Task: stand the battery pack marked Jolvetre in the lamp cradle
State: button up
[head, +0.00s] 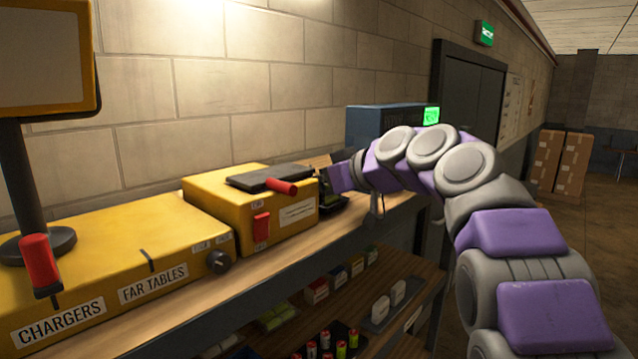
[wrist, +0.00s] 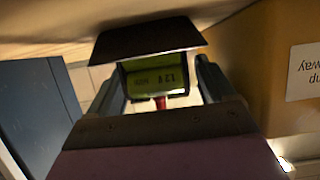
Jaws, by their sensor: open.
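My gripper (head: 336,180) reaches down at the bench's far end, beside the yellow box. In the wrist view, which looks upside down, my gripper (wrist: 160,70) is open, with one finger on each side of a dark block with a green face (wrist: 156,78). Its lettering seems to include 12V; I cannot read the name Jolvetre. The block stands against a dark flat base (wrist: 150,38) on the bench. I cannot tell whether this is the lamp cradle. In the head view the dark base (head: 332,204) shows beside the yellow box, and my gripper partly hides the block.
The yellow box (head: 215,210) has a dark plate and red handles on it. A long yellow case (head: 100,270) marked CHARGERS and FAR TABLES lies nearer, by a screen on a post (head: 45,60). A blue unit (head: 375,125) stands behind. The lower shelf (head: 385,290) holds several small packs.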

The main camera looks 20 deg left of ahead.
jog(key=shift+d, duration=0.15)
jog(key=shift+d+r, duration=0.15)
jog(key=shift+d, duration=0.1)
jog(key=b+v, duration=0.2)
jog(key=v, duration=1)
jog(key=s+d+f+m+g+h, duration=0.1)
jog(key=s+d+f+m+h, duration=0.35)
jog(key=f, duration=0.65)
jog(key=s+d+f+m+g+h, duration=0.15)
jog(key=s+d+f+m, duration=0.4)
jog(key=f, duration=0.55)
jog(key=s+d+f+m+g+h, duration=0.1)
jog(key=s+d+f+h, duration=0.1)
jog(key=s+d+f, duration=0.3)
jog(key=s+d+f+m+g+h, duration=0.1)
jog(key=s+d+f, duration=0.4)
jog(key=s, duration=0.9)
jog(key=s+d+f+m+g+h, duration=0.1)
jog(key=s+d+f+g+h, duration=0.1)
jog(key=s+d+f, duration=0.3)
jog(key=s+f+h, duration=0.1)
jog(key=s+f, duration=0.3)
jog(key=f, duration=0.1)
jog(key=shift+s+d+m, duration=0.2)
jog(key=shift+d+m, duration=0.1)
jog(key=shift+d, duration=0.05)
